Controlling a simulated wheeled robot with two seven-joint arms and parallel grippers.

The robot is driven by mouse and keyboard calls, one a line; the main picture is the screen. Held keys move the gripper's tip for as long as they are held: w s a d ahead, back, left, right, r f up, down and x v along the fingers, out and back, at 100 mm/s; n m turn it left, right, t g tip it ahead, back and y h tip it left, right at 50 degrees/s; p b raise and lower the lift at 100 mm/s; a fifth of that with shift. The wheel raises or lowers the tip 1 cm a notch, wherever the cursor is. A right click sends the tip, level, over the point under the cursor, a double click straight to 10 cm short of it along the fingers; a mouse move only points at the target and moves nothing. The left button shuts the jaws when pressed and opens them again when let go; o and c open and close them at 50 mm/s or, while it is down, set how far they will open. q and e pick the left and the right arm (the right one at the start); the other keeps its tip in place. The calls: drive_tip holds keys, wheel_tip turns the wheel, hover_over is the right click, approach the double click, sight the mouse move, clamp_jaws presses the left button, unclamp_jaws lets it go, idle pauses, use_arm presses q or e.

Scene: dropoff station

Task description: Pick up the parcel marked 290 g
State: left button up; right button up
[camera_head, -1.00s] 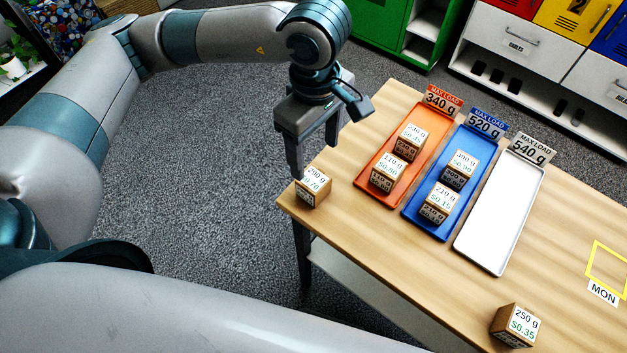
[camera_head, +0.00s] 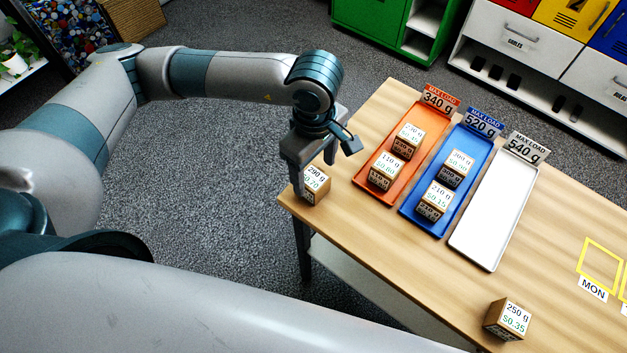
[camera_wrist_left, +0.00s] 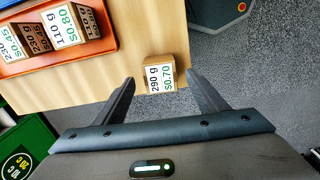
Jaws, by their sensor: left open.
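The parcel marked 290 g (camera_head: 315,184) is a small brown box with white labels at the table's left corner. It also shows in the left wrist view (camera_wrist_left: 160,75), ahead of the fingertips and roughly between their lines. My left gripper (camera_head: 314,178) is open and points down at the parcel, with one finger overlapping its left side in the head view. In the left wrist view the open fingers (camera_wrist_left: 162,82) hold nothing. I cannot tell whether a finger touches the parcel. My right gripper is not in view.
An orange tray (camera_head: 373,191) and a blue tray (camera_head: 425,222) each hold two parcels. A white tray (camera_head: 490,225) is empty. A parcel marked 250 g (camera_head: 507,319) stands at the front right. Bare wood lies between the 290 g parcel and the orange tray.

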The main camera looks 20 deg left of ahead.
sight(313, 177)
use_arm(q)
drive_tip(key=shift+a+f+p, duration=0.1)
drive_tip(key=shift+f+p, duration=0.25)
wheel_tip(313, 177, down, 2)
drive_tip(key=shift+f+p, duration=0.1)
drive_tip(key=shift+p, duration=0.4)
drive_tip(key=shift+f, duration=0.7)
drive_tip(key=shift+c, duration=0.6)
drive_tip(key=c, duration=1.2)
